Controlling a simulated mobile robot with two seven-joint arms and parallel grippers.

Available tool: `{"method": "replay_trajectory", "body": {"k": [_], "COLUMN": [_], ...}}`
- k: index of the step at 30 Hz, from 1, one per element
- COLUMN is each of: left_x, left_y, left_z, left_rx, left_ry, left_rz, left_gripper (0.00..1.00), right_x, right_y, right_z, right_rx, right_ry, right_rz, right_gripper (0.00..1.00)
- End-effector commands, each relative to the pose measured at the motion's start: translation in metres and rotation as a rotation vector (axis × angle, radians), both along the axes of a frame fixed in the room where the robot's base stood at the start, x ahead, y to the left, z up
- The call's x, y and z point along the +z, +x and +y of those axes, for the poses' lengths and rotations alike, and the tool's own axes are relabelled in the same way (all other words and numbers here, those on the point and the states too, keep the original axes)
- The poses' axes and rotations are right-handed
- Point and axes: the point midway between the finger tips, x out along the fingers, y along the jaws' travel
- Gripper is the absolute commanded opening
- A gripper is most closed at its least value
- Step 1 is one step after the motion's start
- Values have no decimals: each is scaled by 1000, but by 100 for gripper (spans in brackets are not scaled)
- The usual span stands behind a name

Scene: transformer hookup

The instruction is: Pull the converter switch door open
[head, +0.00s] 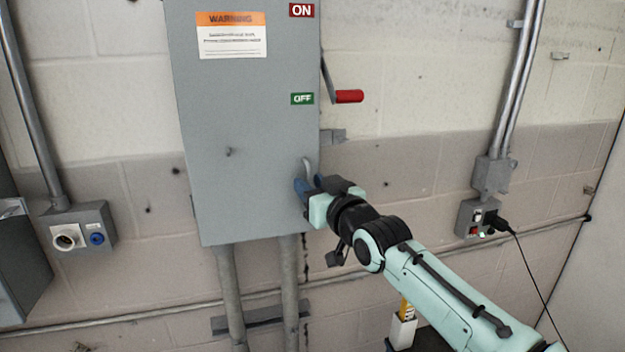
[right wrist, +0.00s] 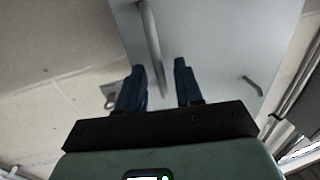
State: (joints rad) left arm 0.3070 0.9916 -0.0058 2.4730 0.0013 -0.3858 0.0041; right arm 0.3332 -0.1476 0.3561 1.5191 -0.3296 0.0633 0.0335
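The converter switch door (head: 240,130) is the grey front of a tall wall box, and it looks shut. Its pale curved handle (head: 307,164) sticks out near the lower right edge. In the right wrist view the handle (right wrist: 150,40) is a grey bar reaching down from the door (right wrist: 215,50) between my fingers. My right gripper (head: 308,188) is at the handle, its blue fingers near the door face. In the right wrist view my right gripper (right wrist: 160,68) is open, with a gap on each side of the bar. My left gripper is not in view.
A red-gripped lever (head: 348,96) stands out from the box's right side beside the OFF label (head: 302,99). A socket box (head: 82,232) is on the wall at left, and another outlet box (head: 478,219) with a black plug is at right. Conduits (head: 230,290) run below the door.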

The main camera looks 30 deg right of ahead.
Motion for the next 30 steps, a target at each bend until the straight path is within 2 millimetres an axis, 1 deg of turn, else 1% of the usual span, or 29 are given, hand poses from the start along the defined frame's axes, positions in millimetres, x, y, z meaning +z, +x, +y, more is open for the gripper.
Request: {"method": "replay_trajectory", "body": {"k": [8,11,12,30], "left_x": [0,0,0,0], "left_y": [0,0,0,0], "left_z": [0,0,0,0], "left_rx": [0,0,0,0], "left_ry": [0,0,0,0], "left_rz": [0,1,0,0], "left_gripper": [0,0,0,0], "right_x": [-1,-1,-1,-1], "right_y": [1,1,1,1], "right_z": [0,0,0,0], "right_rx": [0,0,0,0], "right_ry": [0,0,0,-1], "right_rz": [0,0,1,1], "right_gripper": [35,6,0,0]}}
